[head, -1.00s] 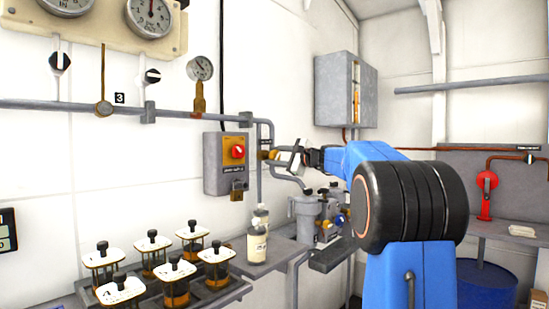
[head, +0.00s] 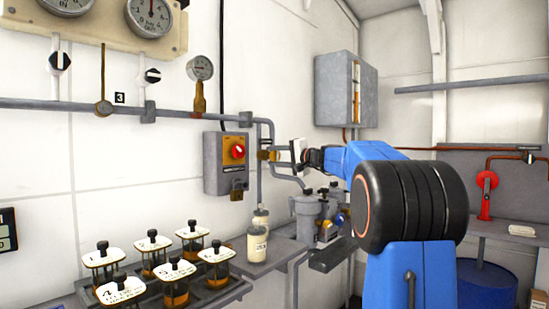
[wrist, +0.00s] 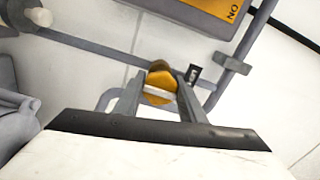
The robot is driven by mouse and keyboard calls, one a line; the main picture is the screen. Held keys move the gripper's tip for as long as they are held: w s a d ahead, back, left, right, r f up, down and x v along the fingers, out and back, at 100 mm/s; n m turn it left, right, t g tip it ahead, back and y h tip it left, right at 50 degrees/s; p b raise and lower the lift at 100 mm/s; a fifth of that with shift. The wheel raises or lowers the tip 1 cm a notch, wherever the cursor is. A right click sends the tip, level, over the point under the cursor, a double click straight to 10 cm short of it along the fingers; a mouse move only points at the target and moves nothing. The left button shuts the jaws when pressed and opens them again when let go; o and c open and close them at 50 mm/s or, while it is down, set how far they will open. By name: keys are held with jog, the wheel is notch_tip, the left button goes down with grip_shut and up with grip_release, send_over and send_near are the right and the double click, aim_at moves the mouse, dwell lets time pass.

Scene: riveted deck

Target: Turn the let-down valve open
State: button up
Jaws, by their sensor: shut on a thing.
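The valve is a round brass-yellow knob (head: 265,155) on the grey pipe just right of the switch box. In the wrist view the knob (wrist: 160,78) sits between my two fingers, with a pale bar across its face. My gripper (head: 279,155) reaches it from the right in the head view. In the wrist view my gripper (wrist: 160,97) has a finger on each side of the knob and is shut on it. A small black tag (wrist: 193,73) is beside it, its lettering not readable. The fingers hide part of the knob.
A grey switch box (head: 212,165) with a red knob is close left of the valve. A pressure gauge (head: 200,68) is above left. Grey canisters (head: 306,215) and pale bottles (head: 257,245) stand below on the shelf. Several lidded jars (head: 153,243) fill a rack at lower left.

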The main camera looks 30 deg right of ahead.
jog(key=shift+f, duration=0.15)
dwell(0.3)
jog(key=o, duration=1)
jog(key=shift+o, duration=0.2)
jog(key=shift+s, duration=0.15)
jog(key=v, duration=1.7)
